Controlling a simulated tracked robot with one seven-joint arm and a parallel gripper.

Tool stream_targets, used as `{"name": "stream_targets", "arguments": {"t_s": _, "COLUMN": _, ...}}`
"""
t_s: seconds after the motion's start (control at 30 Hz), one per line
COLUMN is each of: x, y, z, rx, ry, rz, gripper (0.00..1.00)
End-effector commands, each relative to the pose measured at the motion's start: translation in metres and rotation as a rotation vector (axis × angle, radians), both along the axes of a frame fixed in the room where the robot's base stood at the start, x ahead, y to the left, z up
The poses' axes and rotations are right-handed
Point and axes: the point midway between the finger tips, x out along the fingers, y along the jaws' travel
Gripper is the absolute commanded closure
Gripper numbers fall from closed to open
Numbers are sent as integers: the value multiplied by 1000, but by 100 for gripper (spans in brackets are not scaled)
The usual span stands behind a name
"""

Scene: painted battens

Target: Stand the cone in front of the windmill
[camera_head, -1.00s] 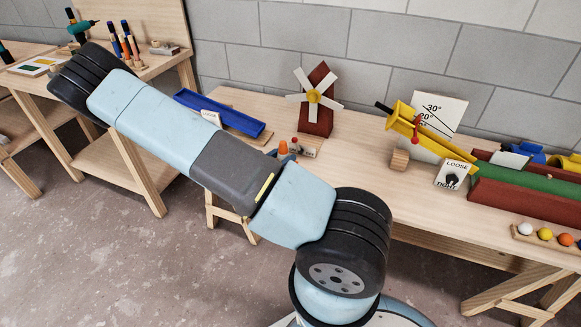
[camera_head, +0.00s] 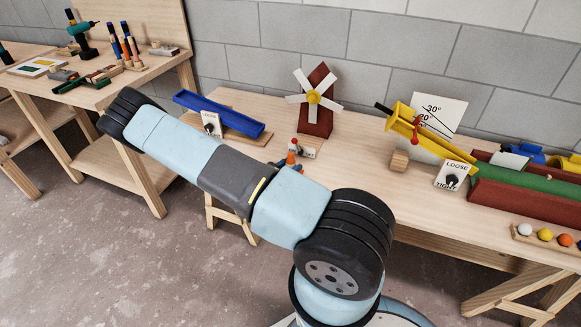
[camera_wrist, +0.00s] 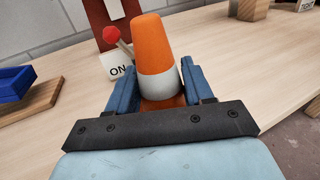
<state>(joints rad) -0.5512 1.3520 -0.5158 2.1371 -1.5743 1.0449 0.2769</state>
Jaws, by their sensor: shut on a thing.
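The windmill (camera_head: 318,112), with a dark red body, white sails and a yellow hub, stands at the back of the bench against the wall. The orange cone (camera_head: 291,158) with a white band is on the near side of the windmill, a little to its left; it fills the middle of the wrist view (camera_wrist: 156,45). My gripper (camera_wrist: 157,82) is shut on the cone, with a blue finger on each side of its lower part. The cone looks about upright. I cannot tell whether its base touches the bench.
A small white ON sign (camera_wrist: 117,66) with a red-knobbed lever stands close behind the cone. A blue trough (camera_head: 220,114) lies to the left. A wooden block (camera_head: 399,162) and a yellow chute (camera_head: 430,138) stand to the right. Bench between windmill and block is clear.

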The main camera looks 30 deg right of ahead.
Motion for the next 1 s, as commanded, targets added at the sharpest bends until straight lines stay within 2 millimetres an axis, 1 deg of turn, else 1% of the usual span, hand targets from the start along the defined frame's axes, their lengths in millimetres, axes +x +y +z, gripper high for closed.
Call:
{"name": "stream_targets", "arguments": {"t_s": 0.23, "x": 0, "y": 0, "z": -1, "rx": 0, "ry": -1, "rz": 0, "gripper": 79}}
{"name": "stream_targets", "arguments": {"t_s": 0.27, "x": 0, "y": 0, "z": -1, "rx": 0, "ry": -1, "rz": 0, "gripper": 48}}
{"name": "stream_targets", "arguments": {"t_s": 0.53, "x": 0, "y": 0, "z": 0, "rx": 0, "ry": -1, "rz": -1, "gripper": 22}}
{"name": "stream_targets", "arguments": {"t_s": 0.83, "x": -1, "y": 3, "z": 0, "rx": 0, "ry": -1, "rz": 0, "gripper": 22}}
{"name": "stream_targets", "arguments": {"t_s": 0.93, "x": -3, "y": 11, "z": 0, "rx": 2, "ry": -2, "rz": 0, "gripper": 22}}
{"name": "stream_targets", "arguments": {"t_s": 1.0, "x": -5, "y": 20, "z": 0, "rx": 2, "ry": -2, "rz": 2, "gripper": 22}}
